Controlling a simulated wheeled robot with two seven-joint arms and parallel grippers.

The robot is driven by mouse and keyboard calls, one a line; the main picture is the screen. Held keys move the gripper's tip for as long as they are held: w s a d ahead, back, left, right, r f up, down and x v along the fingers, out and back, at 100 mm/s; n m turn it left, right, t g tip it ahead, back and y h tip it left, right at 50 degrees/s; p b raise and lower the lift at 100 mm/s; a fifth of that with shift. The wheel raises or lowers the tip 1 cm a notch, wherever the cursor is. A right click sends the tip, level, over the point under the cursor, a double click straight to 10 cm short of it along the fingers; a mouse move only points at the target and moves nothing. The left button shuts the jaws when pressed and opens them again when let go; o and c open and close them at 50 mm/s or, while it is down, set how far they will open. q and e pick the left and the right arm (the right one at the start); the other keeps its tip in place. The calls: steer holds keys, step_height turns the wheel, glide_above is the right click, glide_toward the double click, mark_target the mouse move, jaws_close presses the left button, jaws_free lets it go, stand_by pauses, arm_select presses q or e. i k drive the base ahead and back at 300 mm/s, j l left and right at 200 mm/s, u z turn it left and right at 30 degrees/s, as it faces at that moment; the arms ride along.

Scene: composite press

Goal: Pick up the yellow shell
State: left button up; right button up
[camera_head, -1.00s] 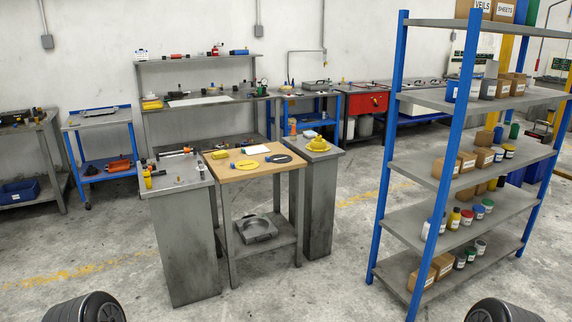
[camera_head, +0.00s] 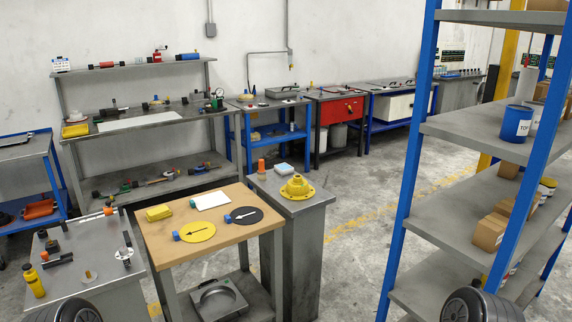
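A yellow domed part with a round flange (camera_head: 297,189), which looks like the yellow shell, sits on top of the grey pedestal (camera_head: 318,201) right of the wooden-topped table. A flat yellow disc with a black arrow (camera_head: 195,232) and a black disc with a white arrow (camera_head: 243,215) lie on the wooden table (camera_head: 168,258). A yellow block (camera_head: 158,213) and a white sheet (camera_head: 211,200) lie behind them. Neither of my grippers shows; only dark rounded parts of my arms are at the bottom corners.
An orange-capped bottle (camera_head: 261,166) and a pale box (camera_head: 283,169) stand behind the shell. A blue-posted shelf rack (camera_head: 408,160) with cans and boxes rises at the right. Open floor (camera_head: 362,222) lies between pedestal and rack. A grey bench (camera_head: 85,287) is at left.

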mark_target(297, 188)
steer(key=i+j+z, duration=0.15)
steer(key=i+z, duration=0.25)
steer(key=i+j+z, duration=0.25)
steer(key=z, duration=0.15)
steer(key=i+j+z, duration=1)
steer(key=j, duration=0.3)
steer(key=k, duration=0.1)
